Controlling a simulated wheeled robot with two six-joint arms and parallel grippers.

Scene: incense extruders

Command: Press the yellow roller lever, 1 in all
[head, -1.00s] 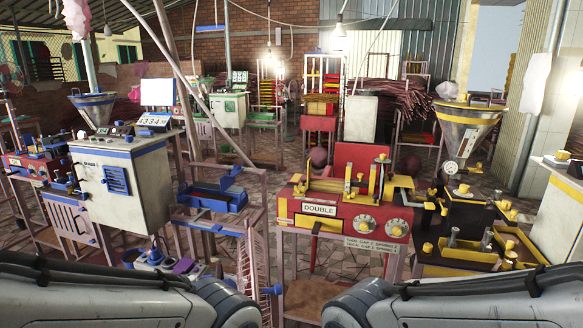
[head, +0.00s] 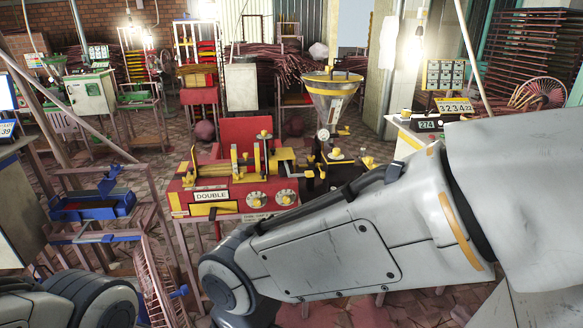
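The red machine (head: 187,208) labelled DOUBLE stands in the middle of the head view, with a long yellow roller (head: 211,178) on top. A yellow lever (head: 213,210) sticks out on its front under the label, and more yellow knobs stand on its upper right. I cannot tell for sure which one is the roller lever. My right arm crosses the picture in front of the machine's lower right side. My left arm shows at the lower left. Neither gripper is in view.
A blue machine part (head: 97,207) on a pink frame stands to the left. A white counter with a number display (head: 455,106) is at the right. Some brick floor shows left of the machine.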

